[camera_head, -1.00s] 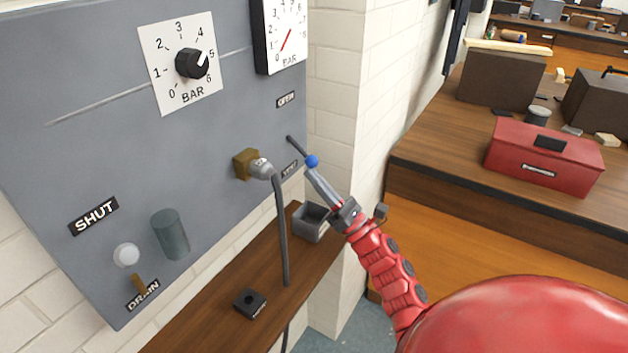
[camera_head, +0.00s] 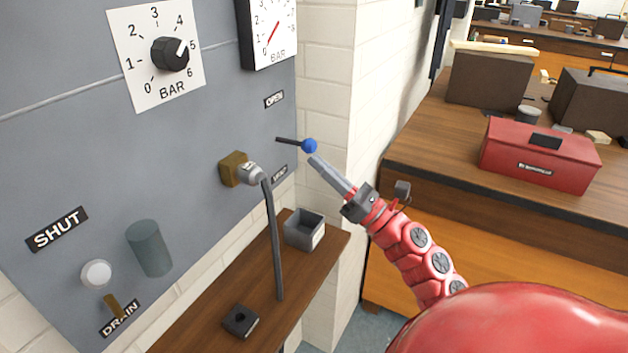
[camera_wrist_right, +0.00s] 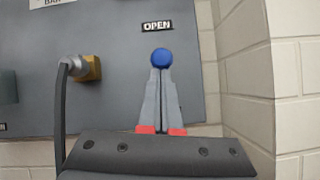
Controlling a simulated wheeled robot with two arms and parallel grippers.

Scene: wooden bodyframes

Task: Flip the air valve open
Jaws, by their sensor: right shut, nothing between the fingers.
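The air valve lever is a thin dark rod with a blue ball knob (camera_head: 309,146) at the right edge of the grey panel (camera_head: 150,190). It sticks out to the right, between the OPEN label (camera_head: 274,99) above and a small, hard-to-read label (camera_head: 280,173) below. My right gripper (camera_head: 315,162) is shut and empty, its tips just under the knob, touching or nearly so. In the right wrist view the blue knob (camera_wrist_right: 162,58) sits at the tips of the closed fingers, below the OPEN label (camera_wrist_right: 157,26), and the rod is hidden. My left gripper is not in view.
A brass fitting (camera_head: 234,169) with a grey hose (camera_head: 272,240) hangs left of the lever. A wooden shelf (camera_head: 200,335) below carries a grey bin (camera_head: 305,230) and a black block (camera_head: 240,320). A red toolbox (camera_head: 540,155) stands on the bench at right.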

